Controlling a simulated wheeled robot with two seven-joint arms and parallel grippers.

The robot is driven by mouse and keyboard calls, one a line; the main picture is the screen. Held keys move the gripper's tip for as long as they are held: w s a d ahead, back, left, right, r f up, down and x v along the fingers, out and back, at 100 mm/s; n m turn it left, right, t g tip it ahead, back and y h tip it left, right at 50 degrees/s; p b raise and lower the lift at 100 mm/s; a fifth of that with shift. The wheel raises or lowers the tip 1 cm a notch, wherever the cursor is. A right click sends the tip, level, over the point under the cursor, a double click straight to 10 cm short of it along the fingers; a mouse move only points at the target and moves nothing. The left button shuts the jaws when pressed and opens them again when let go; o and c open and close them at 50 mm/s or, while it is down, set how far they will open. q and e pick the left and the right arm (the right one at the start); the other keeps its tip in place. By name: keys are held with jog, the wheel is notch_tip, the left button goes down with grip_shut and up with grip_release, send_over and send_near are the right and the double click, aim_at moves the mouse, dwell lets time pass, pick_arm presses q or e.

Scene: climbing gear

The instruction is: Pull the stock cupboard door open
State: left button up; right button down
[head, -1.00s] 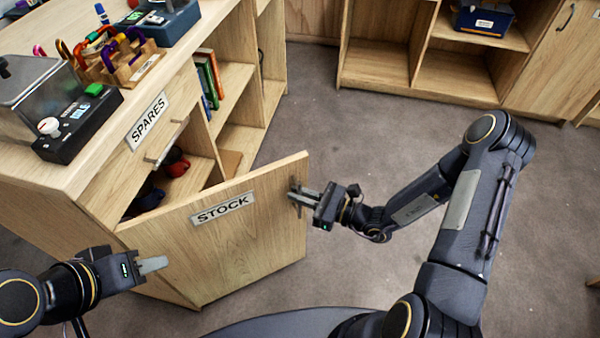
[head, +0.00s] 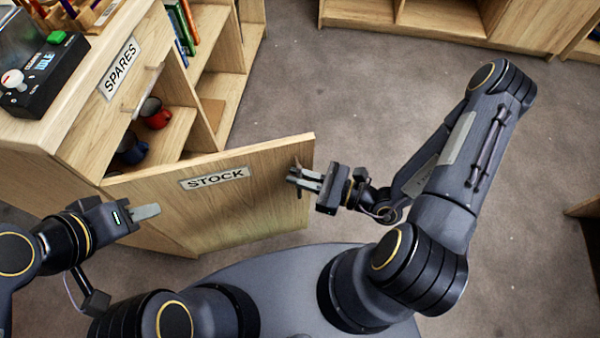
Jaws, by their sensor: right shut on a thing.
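The stock cupboard door (head: 225,206), pale wood with a STOCK label (head: 214,179), stands swung well open from the wooden counter unit. Its hinge side is at the left and its free edge is at the right. My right gripper (head: 297,178) is at the door's handle (head: 297,164) near that free edge, shut on it. The fingers hide part of the handle. My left gripper (head: 150,211) is in front of the door's lower left part, holding nothing that I can see. Its finger gap is not clear from this angle.
Inside the cupboard are a red mug (head: 155,113) and a dark blue mug (head: 131,148). Above it is a drawer labelled SPARES (head: 119,68) with a bar handle. A black device (head: 42,77) sits on the counter. Grey floor to the right is clear up to the back shelves (head: 440,20).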

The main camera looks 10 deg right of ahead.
jog(key=c, duration=1.7)
grip_release()
jog(key=shift+a, duration=0.15)
jog(key=v, duration=0.8)
jog(key=shift+f, duration=0.1)
